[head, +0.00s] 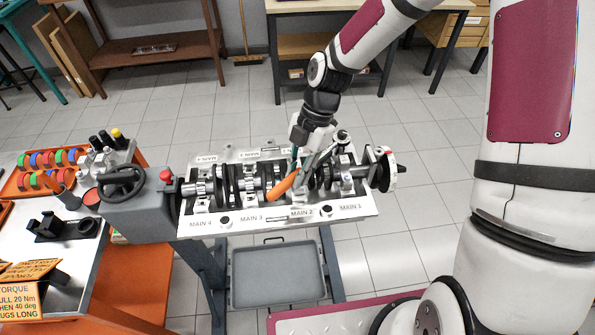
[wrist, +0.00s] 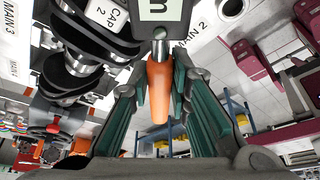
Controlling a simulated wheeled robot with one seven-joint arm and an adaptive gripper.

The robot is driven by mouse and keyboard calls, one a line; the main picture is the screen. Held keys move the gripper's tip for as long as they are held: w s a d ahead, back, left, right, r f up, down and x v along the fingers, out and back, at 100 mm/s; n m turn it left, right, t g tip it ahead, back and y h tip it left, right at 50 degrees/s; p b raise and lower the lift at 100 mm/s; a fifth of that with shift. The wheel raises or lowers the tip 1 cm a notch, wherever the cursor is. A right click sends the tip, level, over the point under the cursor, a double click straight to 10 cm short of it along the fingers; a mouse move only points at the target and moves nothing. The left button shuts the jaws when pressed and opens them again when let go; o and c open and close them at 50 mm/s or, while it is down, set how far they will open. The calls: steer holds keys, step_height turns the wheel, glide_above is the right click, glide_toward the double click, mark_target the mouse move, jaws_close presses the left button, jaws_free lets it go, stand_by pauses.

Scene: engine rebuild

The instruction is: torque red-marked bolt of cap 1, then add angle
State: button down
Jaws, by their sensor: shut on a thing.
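My gripper (wrist: 160,84) is shut on an orange-handled tool (wrist: 157,92), between its green-padded fingers. The tool has a steel shank and a dark, lettered head that runs out at the top of the wrist view. In the head view the orange handle (head: 283,187) slants over the crankshaft, near the MAIN 2 label. The crankshaft (head: 249,183) lies in its silver block. The MAIN 1 label (head: 350,206) is on the block's right end. A CAP 2 label (wrist: 108,13) shows in the wrist view. I cannot make out cap 1's red-marked bolt.
A grey unit with a handwheel (head: 122,181) and red button stands left of the block. A bench there holds an orange tray of coloured rings (head: 40,168) and a sign (head: 20,301) reading 20 Nm, then 40 deg. A grey tray (head: 270,274) sits below the block.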

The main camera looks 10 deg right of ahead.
steer(key=shift+w+a+m+t, duration=0.3)
steer(key=shift+w+a+m, duration=0.55)
steer(key=shift+w+m, duration=0.25)
stand_by(2.8)
steer(key=shift+w+a+m+t+y, duration=0.15)
steer(key=shift+w+a+m+y, duration=0.15)
steer(key=shift+w, duration=0.3)
steer(key=shift+w+a+m+t+y, duration=0.1)
steer(key=shift+w+a+m+t, duration=0.1)
steer(key=shift+w+m, duration=0.3)
stand_by(3.0)
